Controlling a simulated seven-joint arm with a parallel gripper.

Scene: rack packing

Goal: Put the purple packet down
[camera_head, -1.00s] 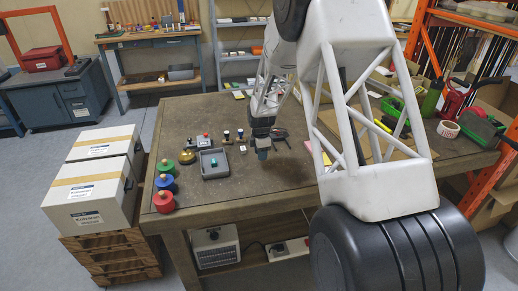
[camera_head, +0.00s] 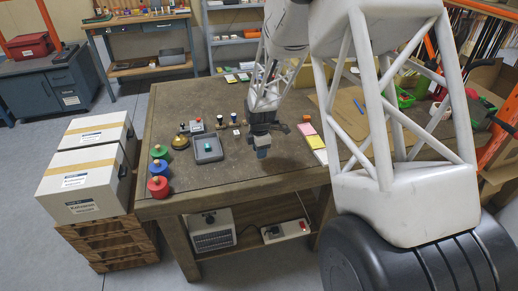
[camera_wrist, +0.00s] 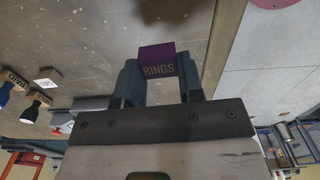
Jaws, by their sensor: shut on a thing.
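The purple packet (camera_wrist: 157,61), lettered RINGS, is between the two fingers of my gripper (camera_wrist: 158,80) in the wrist view. The gripper is shut on it, and the packet sticks out past the fingertips. In the head view my gripper (camera_head: 262,150) points down over the workbench (camera_head: 235,176), right of the grey tray and near the front edge. In that view I cannot make out the packet at the fingers. The gap between packet and bench top is hard to judge.
The grey tray (camera_head: 208,149) holds a small teal item. Green, blue and red round pieces (camera_head: 158,187) stand at the bench's left edge. Coloured cards (camera_head: 311,140) lie right of my gripper. The bench between tray and front edge is clear.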

